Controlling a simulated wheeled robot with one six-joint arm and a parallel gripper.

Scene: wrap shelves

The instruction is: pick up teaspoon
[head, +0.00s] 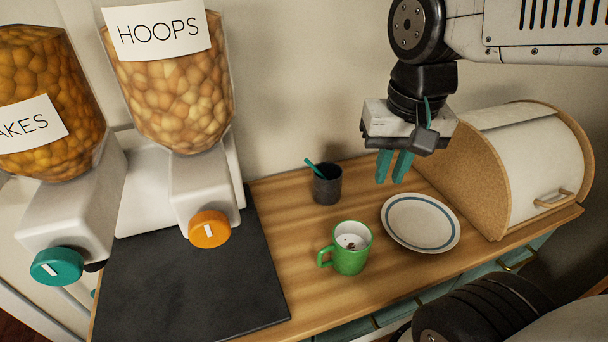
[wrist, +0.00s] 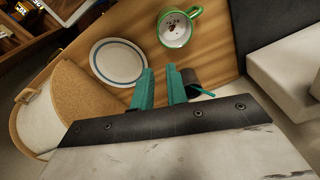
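The teaspoon (head: 313,166) shows as a teal handle leaning out of a dark grey cup (head: 327,186) toward the upper left in the head view. Its lower part is hidden inside the cup. In the wrist view, the cup (wrist: 190,78) is partly hidden behind a finger, and the teaspoon handle (wrist: 205,92) sticks out at its lower right. My gripper (head: 391,181) has teal fingers pointing down, above the counter and to the right of the cup. A gap shows between the fingers in the wrist view (wrist: 160,72), with nothing held between them.
A green mug (head: 350,258) with dark bits inside stands in front of the cup. A blue-rimmed plate (head: 421,224) lies to the right, beside a bread bin (head: 535,165). Cereal dispensers (head: 178,90) and a dark mat (head: 190,275) are on the left.

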